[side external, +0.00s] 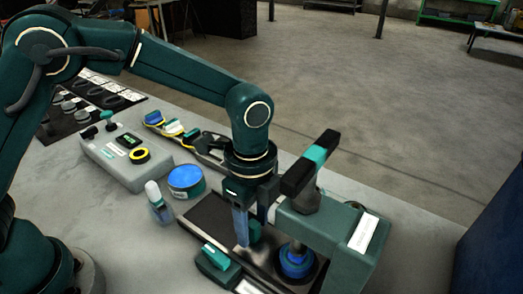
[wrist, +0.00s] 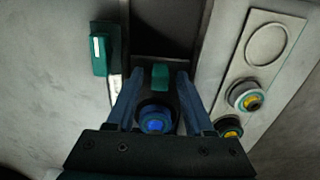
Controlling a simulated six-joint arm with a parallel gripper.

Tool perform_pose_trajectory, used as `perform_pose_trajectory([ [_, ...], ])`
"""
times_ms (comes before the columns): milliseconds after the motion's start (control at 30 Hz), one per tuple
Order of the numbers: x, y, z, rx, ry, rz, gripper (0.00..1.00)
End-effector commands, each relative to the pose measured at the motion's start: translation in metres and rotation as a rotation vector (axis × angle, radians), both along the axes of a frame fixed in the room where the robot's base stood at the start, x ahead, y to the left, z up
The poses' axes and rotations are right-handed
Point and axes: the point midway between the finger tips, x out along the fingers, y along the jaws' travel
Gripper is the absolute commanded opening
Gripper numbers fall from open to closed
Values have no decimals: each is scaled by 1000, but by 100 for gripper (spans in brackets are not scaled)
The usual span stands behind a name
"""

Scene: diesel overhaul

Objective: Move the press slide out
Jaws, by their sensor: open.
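The press (side external: 335,235) is a grey-green frame with a black and teal lever, at the right of the side view. Its dark slide track (side external: 205,212) runs out to the left. A teal knob (side external: 256,231) on the slide stands between my gripper's fingers; it also shows in the wrist view (wrist: 160,77). A blue round part (side external: 296,262) sits under the press ram and shows in the wrist view (wrist: 156,122). My gripper (side external: 251,236) points down with blue fingers open either side of the knob (wrist: 158,78). I cannot tell whether they touch it.
A teal block (side external: 213,260) stands beside the track. A blue-topped round tin (side external: 186,180) and a small bottle (side external: 158,203) stand left of it. A grey control box (side external: 125,160) and a tray of ringed parts (side external: 205,145) lie further back.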

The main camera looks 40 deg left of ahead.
Motion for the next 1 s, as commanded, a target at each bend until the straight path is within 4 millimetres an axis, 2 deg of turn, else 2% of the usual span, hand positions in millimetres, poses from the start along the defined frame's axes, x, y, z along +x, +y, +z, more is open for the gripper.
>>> perform_pose_trajectory([
  [233,0,0,-1,0,0,0,52],
  [267,0,0,-1,0,0,0,49],
  [300,0,0,-1,0,0,0,33],
  [400,0,0,-1,0,0,0,0],
  [633,0,3,-1,0,0,1,0],
  [1000,0,28,0,1,0,3,0],
])
